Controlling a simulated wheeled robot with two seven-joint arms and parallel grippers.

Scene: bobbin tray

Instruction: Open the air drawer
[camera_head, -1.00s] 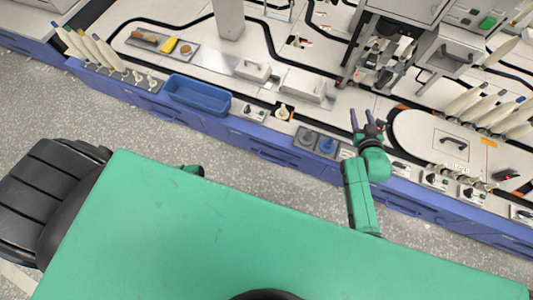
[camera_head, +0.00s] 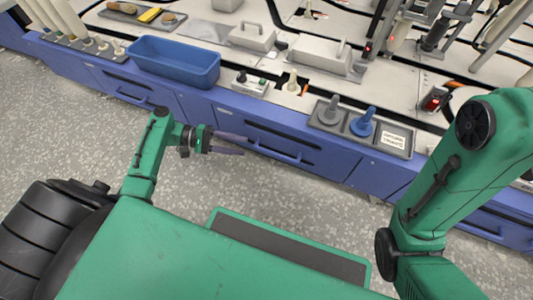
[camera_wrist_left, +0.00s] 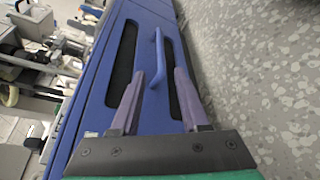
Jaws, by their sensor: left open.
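A blue drawer front (camera_head: 322,160) with a long bar handle (camera_head: 275,151) and dark slots is set in the bench's front. No label on it can be read, so I cannot tell if it is the air drawer. My left gripper (camera_head: 244,145) is open and empty in front of the handle's left end. In the left wrist view the blue handle (camera_wrist_left: 159,55) stands between and ahead of the two fingers (camera_wrist_left: 160,78), with no clear grip on it. My right arm (camera_head: 460,165) rises at the right, and its gripper is out of the picture.
On the bench above are a blue bin (camera_head: 172,62), a switch box (camera_head: 249,84) and a grey tray (camera_head: 396,139) with a grey and a blue knob. My green body panel fills the foreground. Speckled floor (camera_head: 70,120) lies clear between me and the bench.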

